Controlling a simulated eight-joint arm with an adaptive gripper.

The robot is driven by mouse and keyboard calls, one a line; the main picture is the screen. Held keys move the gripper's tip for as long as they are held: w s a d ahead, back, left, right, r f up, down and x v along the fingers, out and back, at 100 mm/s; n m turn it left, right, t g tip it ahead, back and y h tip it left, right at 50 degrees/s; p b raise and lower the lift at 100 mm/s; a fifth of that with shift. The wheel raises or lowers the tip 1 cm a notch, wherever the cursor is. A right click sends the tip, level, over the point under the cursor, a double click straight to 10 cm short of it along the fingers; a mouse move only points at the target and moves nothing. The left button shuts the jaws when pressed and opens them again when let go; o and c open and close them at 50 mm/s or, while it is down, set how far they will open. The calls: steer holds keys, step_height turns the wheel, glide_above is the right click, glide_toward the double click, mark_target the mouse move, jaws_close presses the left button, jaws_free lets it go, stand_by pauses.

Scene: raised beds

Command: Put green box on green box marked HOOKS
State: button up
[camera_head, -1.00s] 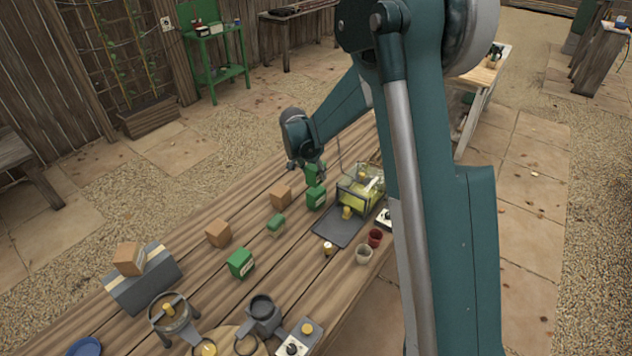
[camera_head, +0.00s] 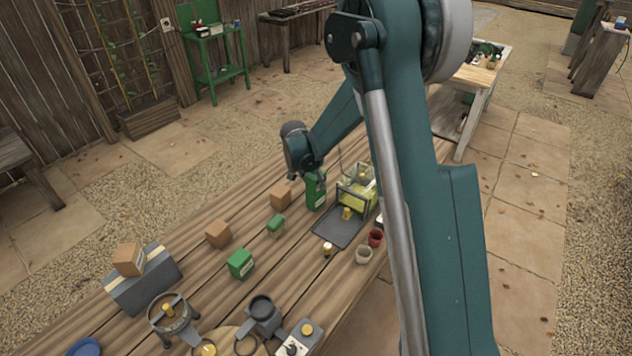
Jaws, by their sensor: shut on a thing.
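Two green boxes stand in line near the far part of the wooden table, left of the clear yellow-green case. The upper green box (camera_head: 315,180) is at my gripper (camera_head: 308,176), which is shut on it. The lower green box (camera_head: 316,201) is directly under it, with a pale label on its side. No gap shows between them, but I cannot tell if they touch. Two other green boxes lie nearer: a small one (camera_head: 275,226) and a larger one (camera_head: 240,264) with a pale label. I cannot read any label.
Brown boxes (camera_head: 281,195) (camera_head: 218,234) stand left of the green ones, and another (camera_head: 129,259) sits on a grey block (camera_head: 145,281). The clear case (camera_head: 357,190) and a dark tray (camera_head: 338,228) are close on the right. Cups (camera_head: 364,255) stand near the table's right edge.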

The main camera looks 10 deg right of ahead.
steer(key=shift+f, duration=0.2)
steer(key=o, duration=0.9)
steer(key=shift+r, duration=0.15)
steer(key=shift+v, duration=6.05)
